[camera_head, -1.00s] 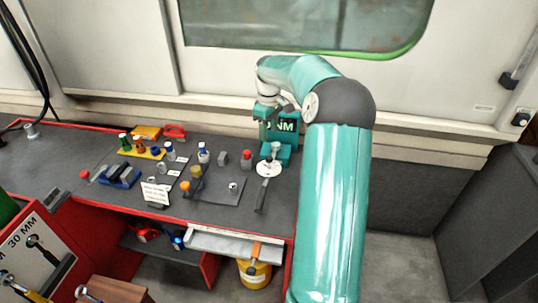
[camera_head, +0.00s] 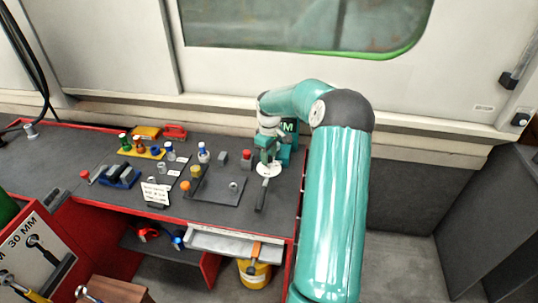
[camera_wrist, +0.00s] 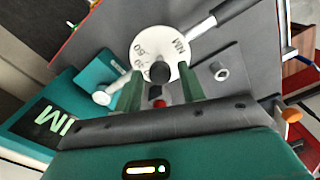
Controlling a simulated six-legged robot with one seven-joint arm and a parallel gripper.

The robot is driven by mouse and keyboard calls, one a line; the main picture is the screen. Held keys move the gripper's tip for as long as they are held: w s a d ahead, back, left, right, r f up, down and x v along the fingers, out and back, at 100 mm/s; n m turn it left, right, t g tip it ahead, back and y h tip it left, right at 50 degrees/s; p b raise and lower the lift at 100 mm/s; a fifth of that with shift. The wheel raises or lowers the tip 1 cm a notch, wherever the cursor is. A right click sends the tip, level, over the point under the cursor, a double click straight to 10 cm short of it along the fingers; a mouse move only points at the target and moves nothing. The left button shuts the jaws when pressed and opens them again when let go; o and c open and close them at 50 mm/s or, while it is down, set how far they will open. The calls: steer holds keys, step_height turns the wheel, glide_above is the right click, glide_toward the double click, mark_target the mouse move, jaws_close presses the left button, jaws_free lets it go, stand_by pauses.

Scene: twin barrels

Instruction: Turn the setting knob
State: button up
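The setting device is a teal unit with a dark NM display (camera_head: 288,127) at the right end of the bench. Its display also shows in the wrist view (camera_wrist: 57,127). A white round dial with printed numbers (camera_wrist: 145,42) lies in front of it, also in the head view (camera_head: 269,174). A dark round knob (camera_wrist: 159,72) shows at the dial's near side. My gripper (camera_wrist: 159,84) is open. Its two teal fingers stand apart on either side of the knob in the picture; contact cannot be told. In the head view my gripper (camera_head: 265,162) is just above the dial and hides part of it.
A dark-handled lever (camera_head: 261,196) extends from the dial toward the bench front. A red-topped block (camera_head: 246,157) and a dark mat (camera_head: 222,187) lie to the left. Several small coloured items fill the bench (camera_head: 55,160) further left. The wall and window are behind.

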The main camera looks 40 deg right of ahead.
steer(key=c, duration=0.7)
steer(key=shift+m, duration=0.4)
steer(key=m, duration=0.3)
steer(key=shift+m, duration=2)
steer(key=o, duration=1)
